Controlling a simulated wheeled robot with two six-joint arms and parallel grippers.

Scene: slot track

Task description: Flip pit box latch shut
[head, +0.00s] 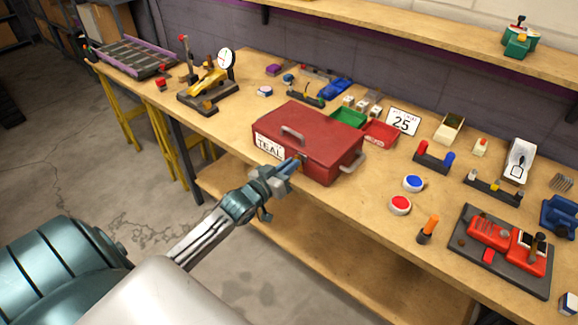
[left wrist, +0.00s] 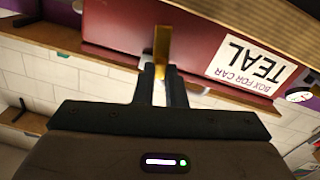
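The red pit box (head: 312,138) stands on the workbench with its lid down, a grey handle on top and a white label reading TEAL on its front. In the left wrist view the box (left wrist: 195,30) is upside down, with the label (left wrist: 250,68) at right. A narrow brass latch (left wrist: 161,42) is on the box front beside the label. My left gripper (head: 292,163) is at the box front. In the left wrist view its two fingers (left wrist: 161,72) are close together with the latch between them, apparently touching both sides. The latch is mostly hidden in the head view. My right gripper is out of view.
The bench (head: 330,205) has bare wood in front of the box. A green tray (head: 348,118) and a red tray (head: 380,133) stand behind it. A yellow tool with a dial (head: 208,85) is to the left. Red and blue round pots (head: 400,204) are to the right.

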